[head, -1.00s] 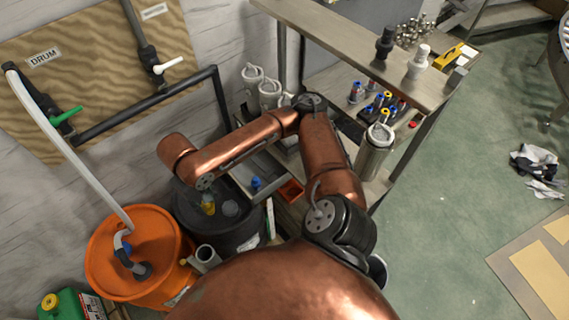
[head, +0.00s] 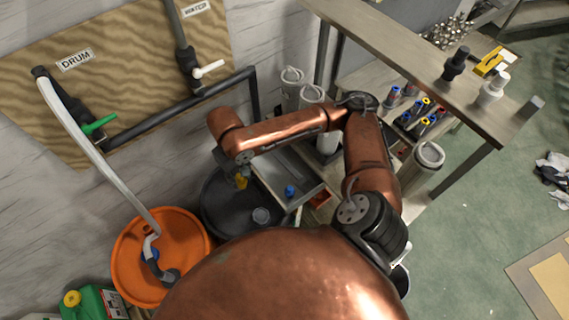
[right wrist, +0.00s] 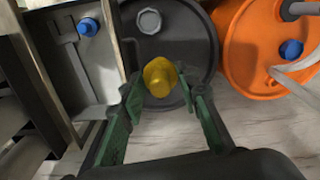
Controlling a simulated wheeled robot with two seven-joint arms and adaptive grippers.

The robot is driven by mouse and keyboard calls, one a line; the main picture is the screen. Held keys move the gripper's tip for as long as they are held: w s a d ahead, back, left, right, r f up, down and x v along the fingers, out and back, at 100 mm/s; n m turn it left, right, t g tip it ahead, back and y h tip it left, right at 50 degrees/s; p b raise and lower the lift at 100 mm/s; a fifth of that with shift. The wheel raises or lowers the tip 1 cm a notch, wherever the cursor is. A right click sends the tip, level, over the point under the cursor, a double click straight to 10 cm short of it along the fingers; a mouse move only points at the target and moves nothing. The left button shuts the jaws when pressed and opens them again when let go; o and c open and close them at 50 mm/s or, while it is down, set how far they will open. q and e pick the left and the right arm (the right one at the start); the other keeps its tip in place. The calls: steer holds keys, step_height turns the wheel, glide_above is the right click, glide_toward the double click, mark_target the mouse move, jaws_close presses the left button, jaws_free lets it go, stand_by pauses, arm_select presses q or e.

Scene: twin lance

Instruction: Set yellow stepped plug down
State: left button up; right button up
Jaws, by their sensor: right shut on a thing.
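The yellow stepped plug (head: 241,181) is held by my right gripper (head: 236,167) above the far side of the black drum. The gripper's fingers are mostly hidden behind my arm in the head view. In the right wrist view the plug (right wrist: 160,77) sits between the green fingertips (right wrist: 157,92), with its narrow end facing the camera. The black drum (right wrist: 188,45) lies below it, with a grey cap (right wrist: 150,20) on its top. My left gripper is in neither view.
A grey tray (head: 277,178) holding a blue plug (head: 289,191) is right of the black drum. An orange drum (head: 185,233) with a hose stands to the left. The wall board and a black pipe (head: 180,122) are behind. A shelf bench (head: 420,72) stands at right.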

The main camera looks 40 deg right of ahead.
steer(key=shift+s+d+p, duration=0.1)
steer(key=shift+d+p, duration=0.05)
steer(key=shift+p, duration=0.65)
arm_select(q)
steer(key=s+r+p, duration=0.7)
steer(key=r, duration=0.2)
arm_select(e)
steer(key=s+d+f+n, duration=0.2)
steer(key=s+d+f, duration=0.1)
steer(key=s, duration=0.1)
steer(key=p, duration=0.4)
glide_above(273, 177)
step_height(273, 177, down, 12)
step_height(273, 177, down, 3)
steer(key=shift+w+d+f+n, duration=0.1)
steer(key=shift+n, duration=0.3)
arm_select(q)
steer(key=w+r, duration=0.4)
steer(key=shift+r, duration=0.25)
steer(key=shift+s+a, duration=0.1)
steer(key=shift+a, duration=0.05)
